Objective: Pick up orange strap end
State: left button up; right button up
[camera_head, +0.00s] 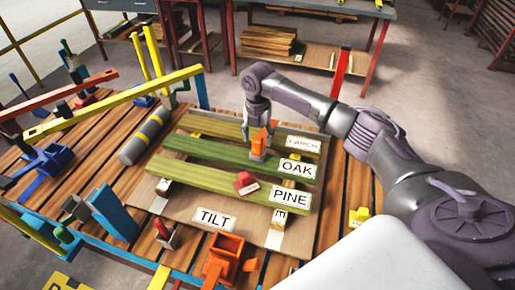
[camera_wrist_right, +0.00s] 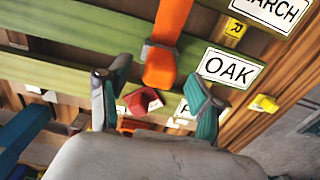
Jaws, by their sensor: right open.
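The orange strap end (camera_head: 258,144) stands at the green OAK beam (camera_head: 225,155), just below my right gripper (camera_head: 257,122). In the right wrist view the orange strap (camera_wrist_right: 167,40) runs down from the top edge, with a grey band (camera_wrist_right: 147,51) at its side. My right gripper (camera_wrist_right: 157,96) is open there, its two teal-padded fingers wide apart. The strap's lower end lies between and a little beyond the fingertips, and nothing is held. My left gripper is not in view.
LARCH (camera_head: 302,144) and PINE (camera_head: 289,197) labels mark the neighbouring beams. A red block (camera_head: 246,183) sits on the PINE beam. A grey cylinder (camera_head: 147,136) lies to the left, an orange box (camera_head: 224,256) at the front. A red post (camera_head: 342,72) stands behind.

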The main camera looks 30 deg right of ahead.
notch_tip(320, 180, down, 2)
jog(key=shift+f, duration=0.1)
grip_shut()
dwell(0.4)
